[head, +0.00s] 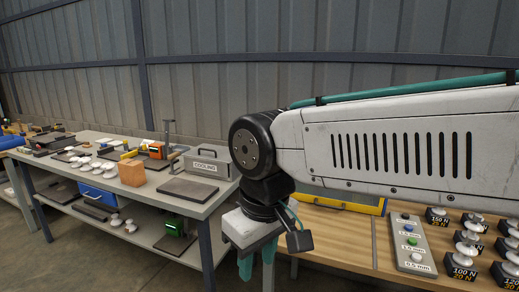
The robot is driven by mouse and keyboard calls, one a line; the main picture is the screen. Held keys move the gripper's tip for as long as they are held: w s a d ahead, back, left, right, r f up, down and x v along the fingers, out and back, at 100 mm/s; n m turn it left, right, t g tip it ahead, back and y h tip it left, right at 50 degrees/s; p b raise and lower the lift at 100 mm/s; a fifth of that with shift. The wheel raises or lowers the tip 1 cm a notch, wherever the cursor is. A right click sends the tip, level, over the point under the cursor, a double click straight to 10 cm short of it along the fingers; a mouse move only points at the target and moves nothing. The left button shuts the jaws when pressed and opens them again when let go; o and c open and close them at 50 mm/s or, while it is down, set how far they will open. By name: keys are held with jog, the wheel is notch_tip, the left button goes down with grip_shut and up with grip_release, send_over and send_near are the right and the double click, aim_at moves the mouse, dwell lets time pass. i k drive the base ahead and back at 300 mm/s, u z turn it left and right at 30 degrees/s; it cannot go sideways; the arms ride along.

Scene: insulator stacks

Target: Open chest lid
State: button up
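A grey box marked COOLING (206,166), with a handle on top, stands at the right end of the left-hand table. It is the only thing that looks like a chest, and its lid appears shut. My gripper (257,267) points down in front of the gap between the two tables, to the right of the box and nearer to me. Its two teal fingers are apart, and nothing shows between them. The fingers are small and partly dark, and their tips reach close to the bottom edge of the picture. My gripper is not touching the box.
The left table (150,199) holds a dark flat plate (187,190), an orange-brown block (131,173), white insulators and tools. The wooden right table (335,222) bears a button panel (411,243) and several weighted insulators. My arm crosses above it. A corrugated wall stands behind.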

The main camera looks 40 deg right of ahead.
aim_at(205, 158)
jog(key=z, duration=0.7)
jog(key=k, duration=0.5)
jog(key=u, duration=0.65)
jog(key=i, duration=0.45)
jog(key=u, duration=0.6)
jog(key=i, duration=1.65)
jog(key=z, duration=1.15)
jog(key=i, duration=0.55)
jog(key=z, duration=0.45)
